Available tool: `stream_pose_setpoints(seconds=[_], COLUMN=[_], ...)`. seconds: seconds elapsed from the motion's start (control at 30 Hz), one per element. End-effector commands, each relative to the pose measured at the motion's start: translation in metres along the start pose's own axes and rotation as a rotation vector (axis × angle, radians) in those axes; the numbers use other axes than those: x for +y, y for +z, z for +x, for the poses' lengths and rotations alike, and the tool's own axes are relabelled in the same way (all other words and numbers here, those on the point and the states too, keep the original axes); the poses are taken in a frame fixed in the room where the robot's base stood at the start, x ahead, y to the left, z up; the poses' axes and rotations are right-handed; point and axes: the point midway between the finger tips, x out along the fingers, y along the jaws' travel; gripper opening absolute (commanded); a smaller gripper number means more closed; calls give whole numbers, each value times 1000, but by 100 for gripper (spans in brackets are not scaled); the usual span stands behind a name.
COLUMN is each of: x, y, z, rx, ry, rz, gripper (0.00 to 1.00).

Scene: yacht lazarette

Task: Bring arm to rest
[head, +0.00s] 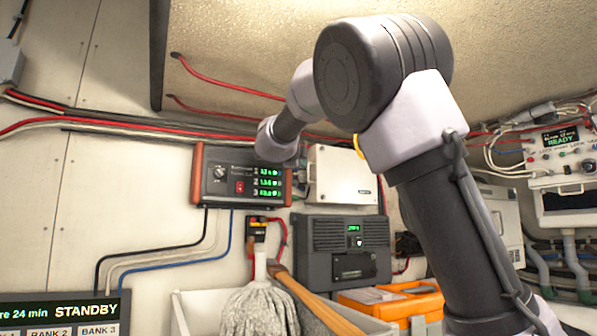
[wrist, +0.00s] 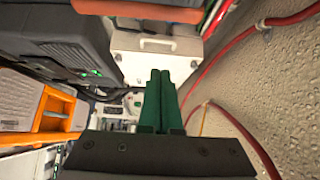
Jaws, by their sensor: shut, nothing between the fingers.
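My arm rises from the lower right of the head view, bends at a large dark joint near the top, and reaches back toward the wall devices. My gripper is hidden behind my own arm in the head view. In the wrist view my gripper (wrist: 160,75) shows two green fingers, closed together with nothing between them. The fingers point toward a white box with a handle (wrist: 157,45) and do not clearly touch anything. The same white box (head: 343,178) is on the wall in the head view, right of a dark panel with green digits (head: 240,177).
A dark grey unit (head: 343,250) sits below the white box. An orange case (head: 392,303) and a white bin with a mop (head: 258,308) stand lower down. Red cables (head: 215,82) run along the upper wall. A STANDBY display (head: 65,312) is lower left.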

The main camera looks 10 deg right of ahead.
Motion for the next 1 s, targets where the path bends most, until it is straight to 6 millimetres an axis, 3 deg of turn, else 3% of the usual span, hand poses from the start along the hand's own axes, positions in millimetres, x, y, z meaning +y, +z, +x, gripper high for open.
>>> stream_pose_setpoints(seconds=[0.37, 0.63, 0.87, 1.0], x=[-1, 1, 35, 72], y=[2, 12, -4, -32], z=[-5, -44, -92, -120], rx=[-16, -195, -395, -514], ry=[-15, -128, -130, -69], rz=[-23, -302, -594, -749], gripper=[0, 0, 0, 0])
